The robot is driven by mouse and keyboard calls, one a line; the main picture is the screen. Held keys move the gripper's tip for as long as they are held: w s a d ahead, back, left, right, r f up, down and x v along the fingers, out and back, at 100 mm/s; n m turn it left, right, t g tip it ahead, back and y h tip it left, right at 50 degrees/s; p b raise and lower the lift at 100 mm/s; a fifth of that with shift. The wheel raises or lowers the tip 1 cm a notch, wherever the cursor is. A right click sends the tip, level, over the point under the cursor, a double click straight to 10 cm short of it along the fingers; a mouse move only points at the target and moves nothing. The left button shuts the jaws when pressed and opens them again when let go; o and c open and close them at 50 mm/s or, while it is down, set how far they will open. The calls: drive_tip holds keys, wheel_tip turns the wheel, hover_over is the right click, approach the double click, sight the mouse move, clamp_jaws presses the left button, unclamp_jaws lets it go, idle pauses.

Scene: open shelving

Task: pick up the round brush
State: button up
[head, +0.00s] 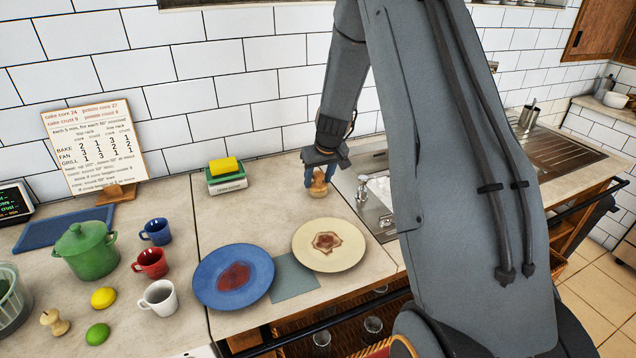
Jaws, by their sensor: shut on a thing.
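The round brush (318,189) is a small tan wooden piece with a rounded lower end, on or just above the pale counter beside the sink. My gripper (319,178) points down over it and is shut on its upper part. The fingers hide the top of the brush. I cannot tell whether its lower end touches the counter.
A cream plate (329,262) and blue plate (214,291), both stained, lie in front. A yellow sponge (225,166) sits on a green-and-white box (227,183) to the left. The sink (372,215) is at right. Cups and a green pot (86,253) stand further left.

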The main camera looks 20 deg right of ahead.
sight(318, 172)
wheel_tip(318, 172, up, 10)
drive_tip(key=b, duration=0.2)
drive_tip(key=shift+b, duration=0.35)
drive_tip(key=o, duration=0.3)
drive_tip(key=shift+c, duration=0.8)
drive_tip(key=shift+r, duration=0.1)
